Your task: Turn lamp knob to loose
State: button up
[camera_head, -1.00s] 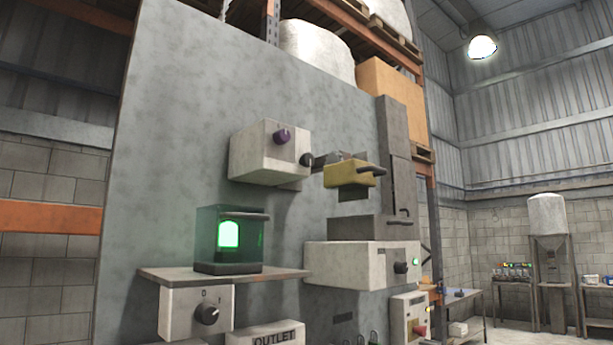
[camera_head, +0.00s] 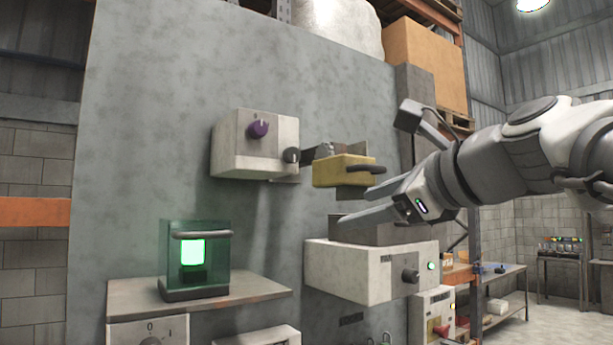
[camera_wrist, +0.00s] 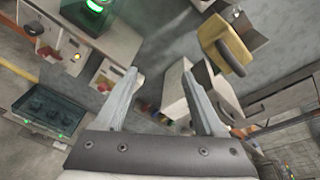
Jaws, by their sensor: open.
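A green glowing lamp (camera_head: 193,252) stands in a clear case with a grey handle on a shelf. Below it, a white box (camera_head: 122,333) marked 0 and 1 carries a dark knob (camera_head: 151,342), cut off by the bottom edge. I cannot tell which knob the task means. My gripper (camera_head: 352,208) is open and empty, below the yellow block. It also shows open in the wrist view (camera_wrist: 159,72), touching no knob.
A yellow block (camera_head: 342,171) with a dark handle juts from the panel (camera_head: 150,130) close to my gripper. The shelf (camera_head: 245,291) sticks out under the lamp. A white lower right box (camera_head: 345,272) lies below my gripper. Open space lies between lamp and gripper.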

notch_tip(320, 180, up, 10)
jog(key=m+t+y+p, duration=0.1)
jog(key=m+t+y, duration=0.1)
jog(key=m, duration=0.2)
jog(key=p, duration=0.4)
send_near(294, 154)
jog(key=x, duration=0.8)
jog(key=shift+r, duration=0.1)
grip_shut()
